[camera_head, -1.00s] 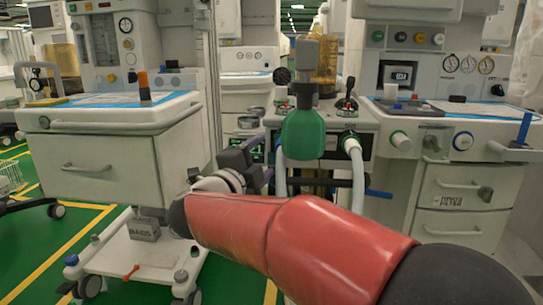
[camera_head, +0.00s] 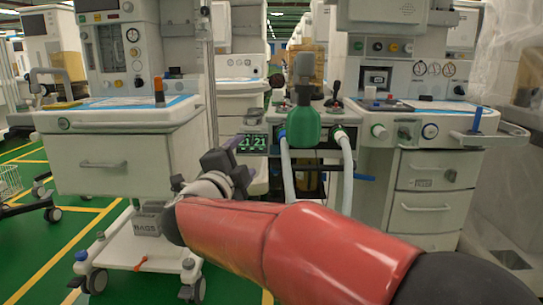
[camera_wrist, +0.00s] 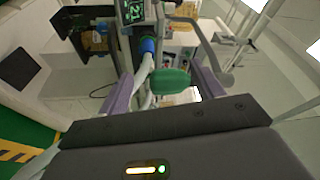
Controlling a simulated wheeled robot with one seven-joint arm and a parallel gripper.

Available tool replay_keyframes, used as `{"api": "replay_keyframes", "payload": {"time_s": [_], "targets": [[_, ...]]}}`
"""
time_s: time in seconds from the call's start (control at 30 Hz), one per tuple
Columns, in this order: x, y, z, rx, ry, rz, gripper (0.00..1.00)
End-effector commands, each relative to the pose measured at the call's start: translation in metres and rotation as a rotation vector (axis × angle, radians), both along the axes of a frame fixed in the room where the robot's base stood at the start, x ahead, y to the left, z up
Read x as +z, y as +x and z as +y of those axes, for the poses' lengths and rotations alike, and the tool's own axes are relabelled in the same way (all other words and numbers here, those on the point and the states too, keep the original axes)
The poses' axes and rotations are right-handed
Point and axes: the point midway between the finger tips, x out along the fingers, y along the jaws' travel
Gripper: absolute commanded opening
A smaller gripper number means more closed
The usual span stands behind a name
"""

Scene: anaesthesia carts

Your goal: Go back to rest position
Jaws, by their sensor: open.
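My gripper (camera_head: 232,166) is at the end of my red arm, in front of the carts near the middle of the head view. In the wrist view its two purple fingers (camera_wrist: 163,90) stand wide apart with nothing held. A green bag (camera_wrist: 170,81) shows between them, farther off. In the head view the same green bag (camera_head: 303,127) hangs on the middle machine, right of my gripper and apart from it.
A white cart (camera_head: 110,160) with a drawer stands at the left. Another cart (camera_head: 434,170) with drawers and gauges stands at the right. Pale hoses (camera_head: 347,170) hang from the middle machine. Green floor (camera_head: 45,240) with yellow lines is open at the lower left.

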Motion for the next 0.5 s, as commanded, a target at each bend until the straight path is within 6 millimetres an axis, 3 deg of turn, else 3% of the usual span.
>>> {"api": "replay_keyframes", "payload": {"time_s": [0.27, 0.5], "targets": [[0.032, 0.0, -0.012, 0.162, -0.118, 0.004, 0.66], [0.051, -0.018, -0.029, 0.373, -0.332, 0.072, 0.66]]}}
